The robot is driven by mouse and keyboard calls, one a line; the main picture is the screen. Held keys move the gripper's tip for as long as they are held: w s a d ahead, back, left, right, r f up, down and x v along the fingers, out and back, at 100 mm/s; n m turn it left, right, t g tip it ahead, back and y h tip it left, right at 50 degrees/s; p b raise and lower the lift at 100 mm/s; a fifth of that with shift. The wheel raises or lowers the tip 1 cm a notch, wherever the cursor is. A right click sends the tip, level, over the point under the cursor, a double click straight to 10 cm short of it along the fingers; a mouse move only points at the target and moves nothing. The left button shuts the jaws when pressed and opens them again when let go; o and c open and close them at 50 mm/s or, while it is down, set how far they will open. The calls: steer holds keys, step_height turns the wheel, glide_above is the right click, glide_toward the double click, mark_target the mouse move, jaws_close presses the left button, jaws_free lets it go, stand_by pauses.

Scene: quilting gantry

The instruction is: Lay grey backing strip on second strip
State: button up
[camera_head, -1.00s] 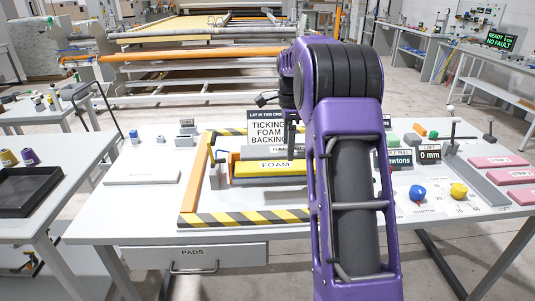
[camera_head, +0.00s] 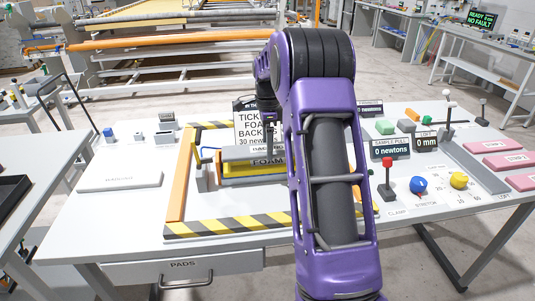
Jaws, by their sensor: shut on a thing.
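The grey backing strip (camera_head: 235,153) lies level just above or on the yellow foam strip (camera_head: 240,170); I cannot tell whether they touch. The foam strip carries a "FOAM" label and sits inside the striped frame. My gripper (camera_head: 271,124) is dark and points down at the grey strip's top, shut on it near its label. My purple arm hides the right ends of both strips and part of the gripper. No ticking layer can be made out under the foam.
A yellow-black striped border (camera_head: 225,225) and an orange bar (camera_head: 182,175) surround the strips. A sign (camera_head: 247,122) stands behind. A white pad (camera_head: 120,180) lies left. A red-topped lever (camera_head: 387,178), blue knob (camera_head: 418,185) and yellow knob (camera_head: 458,180) are right.

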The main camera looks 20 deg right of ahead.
steer(key=shift+f, duration=1.65)
steer(key=shift+f, duration=0.15)
steer(key=o, duration=1.1)
step_height(320, 180, up, 12)
steer(key=shift+r+p, duration=0.15)
steer(key=shift+p, duration=0.35)
